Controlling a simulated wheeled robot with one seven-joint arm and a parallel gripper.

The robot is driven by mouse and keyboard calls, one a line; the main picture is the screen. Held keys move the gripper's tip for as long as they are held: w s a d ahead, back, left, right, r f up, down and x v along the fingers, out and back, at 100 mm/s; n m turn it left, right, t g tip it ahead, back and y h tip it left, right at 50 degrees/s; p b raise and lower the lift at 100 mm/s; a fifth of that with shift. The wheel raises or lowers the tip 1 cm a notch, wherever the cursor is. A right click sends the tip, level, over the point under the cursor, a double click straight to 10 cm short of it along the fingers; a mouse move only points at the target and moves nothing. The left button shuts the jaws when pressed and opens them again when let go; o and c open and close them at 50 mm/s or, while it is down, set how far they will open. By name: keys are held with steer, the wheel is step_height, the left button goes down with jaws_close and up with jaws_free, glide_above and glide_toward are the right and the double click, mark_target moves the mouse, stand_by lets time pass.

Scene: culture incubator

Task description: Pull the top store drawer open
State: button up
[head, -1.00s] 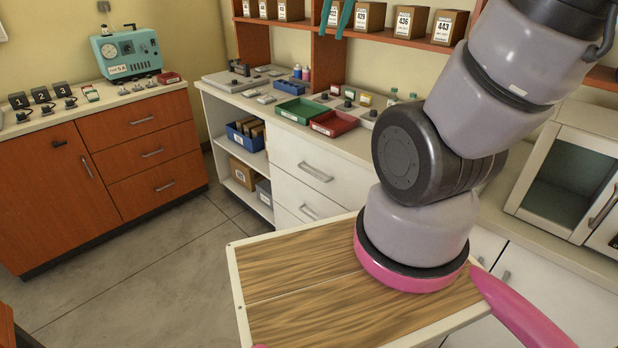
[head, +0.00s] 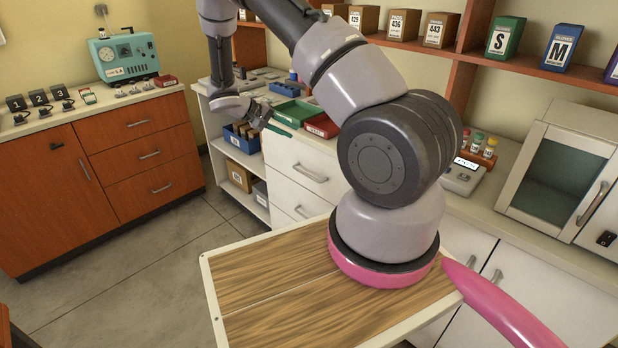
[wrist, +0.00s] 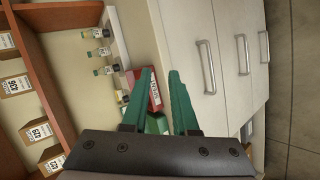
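The top white drawer (head: 285,157) is closed under the counter, with a silver bar handle (head: 311,172) across its front. In the wrist view the same handle (wrist: 206,67) stands right of my fingers, nearest the counter edge. My gripper (head: 280,131) has teal fingers and hangs in front of the counter, left of and above the top handle. In the wrist view my gripper (wrist: 161,74) is open, with a clear gap between the fingers and nothing held. The fingers are apart from the handle.
Lower white drawers show handles (wrist: 242,55). A red tray (head: 322,126) and a green tray (head: 297,110) sit on the counter behind the fingers. Open shelves with a blue bin (head: 241,141) lie left of the drawers. Floor (head: 150,250) before the orange cabinet is clear.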

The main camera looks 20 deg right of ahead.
step_height(320, 180, down, 13)
steer(key=w+n+t+h, duration=0.2)
steer(key=n+t+h, duration=0.1)
steer(key=n+t, duration=0.3)
glide_toward(309, 175)
steer(key=shift+h, duration=0.4)
steer(key=x, duration=0.7)
steer(key=f+x, duration=0.1)
steer(key=x, duration=0.2)
steer(key=shift+w+f, duration=0.1)
jaws_close()
